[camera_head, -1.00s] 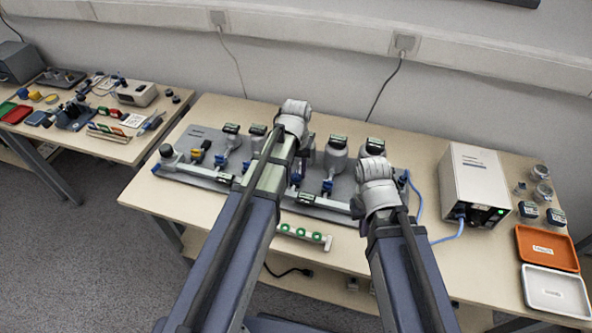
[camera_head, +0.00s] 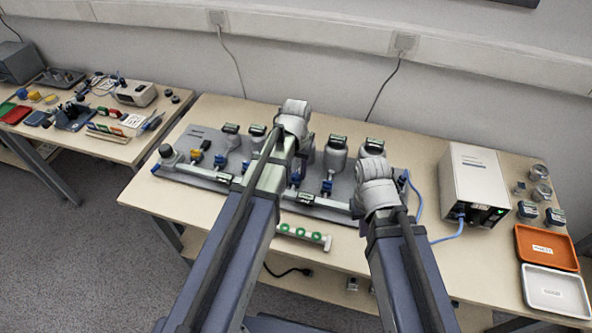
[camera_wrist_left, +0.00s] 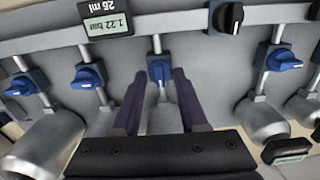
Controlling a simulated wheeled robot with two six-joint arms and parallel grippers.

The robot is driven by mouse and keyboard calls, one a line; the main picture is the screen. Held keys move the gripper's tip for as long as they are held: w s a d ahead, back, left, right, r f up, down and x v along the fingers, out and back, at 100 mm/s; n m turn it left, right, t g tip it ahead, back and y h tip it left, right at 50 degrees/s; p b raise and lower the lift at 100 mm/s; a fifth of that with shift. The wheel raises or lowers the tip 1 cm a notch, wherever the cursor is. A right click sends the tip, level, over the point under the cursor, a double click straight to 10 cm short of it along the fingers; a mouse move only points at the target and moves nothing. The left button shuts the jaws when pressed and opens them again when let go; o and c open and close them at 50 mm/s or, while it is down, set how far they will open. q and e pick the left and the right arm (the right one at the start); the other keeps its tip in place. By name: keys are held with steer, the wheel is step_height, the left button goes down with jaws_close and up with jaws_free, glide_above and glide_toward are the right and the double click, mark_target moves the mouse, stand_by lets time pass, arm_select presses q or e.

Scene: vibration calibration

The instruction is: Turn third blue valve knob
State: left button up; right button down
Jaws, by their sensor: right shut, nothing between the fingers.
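A row of blue valve knobs sits on pipes of a grey panel (camera_head: 210,180) on the table. In the left wrist view the middle blue knob (camera_wrist_left: 160,69) lies between the fingertips of my left gripper (camera_wrist_left: 160,78), which is open with a gap on each side. Other blue knobs stand to the left (camera_wrist_left: 90,75) and right (camera_wrist_left: 283,58). In the head view my left wrist (camera_head: 293,122) is over the panel and hides the fingers and part of the row. My right gripper (camera_head: 376,190) is near the panel's right end, its fingers hidden behind the wrist.
A black knob (camera_wrist_left: 228,17) and a pressure display (camera_wrist_left: 106,22) sit beyond the fingers in the wrist view. A white box (camera_head: 475,185) and trays (camera_head: 555,290) are on the right.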

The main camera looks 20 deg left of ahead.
mark_target(297, 174)
arm_select(q)
steer(key=o, duration=0.3)
steer(key=shift+r, duration=0.1)
step_height(297, 174, up, 8)
steer(key=p, duration=0.8)
arm_select(e)
step_height(297, 174, up, 8)
arm_select(q)
steer(key=shift+f, duration=0.2)
arm_select(e)
steer(key=shift+f, duration=0.15)
arm_select(q)
steer(key=shift+s+d, duration=0.15)
steer(key=s+d+m, duration=0.1)
steer(key=s+d, duration=0.2)
steer(key=s, duration=0.1)
steer(key=s+d+m, duration=0.1)
steer(key=s+d, duration=0.2)
steer(key=s, duration=0.2)
steer(key=s+d+m+y, duration=0.1)
steer(key=s+d, duration=0.3)
steer(key=s, duration=0.1)
steer(key=shift+s+r, duration=0.1)
steer(key=shift+s, duration=0.15)
stand_by(3.9)
